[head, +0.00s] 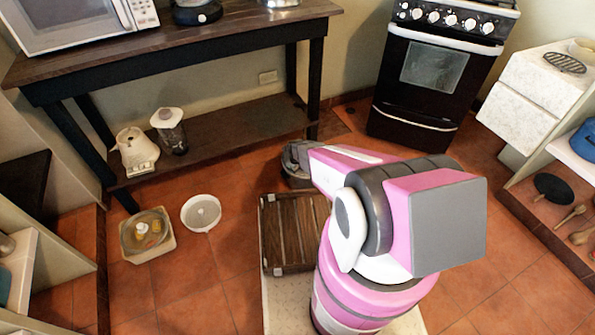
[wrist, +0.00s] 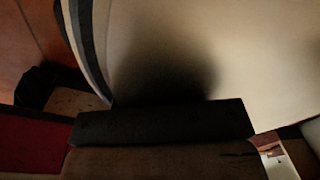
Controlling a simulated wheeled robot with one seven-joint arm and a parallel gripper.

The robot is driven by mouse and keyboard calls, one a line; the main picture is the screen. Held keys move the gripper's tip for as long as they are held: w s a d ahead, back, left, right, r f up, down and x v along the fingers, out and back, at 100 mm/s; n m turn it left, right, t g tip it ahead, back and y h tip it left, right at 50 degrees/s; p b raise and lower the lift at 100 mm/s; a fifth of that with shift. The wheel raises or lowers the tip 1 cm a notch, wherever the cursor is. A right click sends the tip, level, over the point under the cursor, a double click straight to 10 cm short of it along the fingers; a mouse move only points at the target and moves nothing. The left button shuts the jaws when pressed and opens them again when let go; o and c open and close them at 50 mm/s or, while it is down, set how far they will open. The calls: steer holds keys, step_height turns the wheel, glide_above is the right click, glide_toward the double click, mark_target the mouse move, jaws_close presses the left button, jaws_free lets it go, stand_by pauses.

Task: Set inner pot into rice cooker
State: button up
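Neither the rice cooker nor the inner pot shows clearly. A dark appliance (head: 197,13) on the table is cut off by the top edge of the head view; I cannot tell whether it is the rice cooker. A shiny metal vessel (head: 281,3) to its right is also cut off and may be a pot. In the head view my pink arm hides most of my gripper. In the wrist view a dark bar (wrist: 160,120), apparently part of my gripper, lies before a large pale surface (wrist: 260,50) very close to the camera. The fingertips cannot be made out.
A white microwave (head: 75,22) stands on the dark wooden table (head: 235,32). Blender parts (head: 138,150) are on its lower shelf. A stove (head: 432,75) stands at the back right.

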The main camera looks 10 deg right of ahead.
steer(key=shift+s+r, duration=0.15)
steer(key=shift+r, duration=0.1)
steer(key=shift+r, duration=0.55)
step_height(320, 180, up, 9)
steer(key=shift+s+a+r, duration=0.2)
steer(key=shift+a, duration=0.1)
steer(key=shift+r, duration=0.1)
stand_by(0.5)
steer(key=s+d+r+n, duration=0.2)
steer(key=s+r+n, duration=0.3)
steer(key=r+n, duration=0.4)
steer(key=s+d+r+n, duration=0.2)
steer(key=s+r+n, duration=0.3)
steer(key=r+n, duration=0.4)
steer(key=s+d+r+n, duration=0.3)
steer(key=s+r+n, duration=0.3)
steer(key=r+n, duration=0.3)
steer(key=shift+r+g+y, duration=0.3)
steer(key=shift+r, duration=0.35)
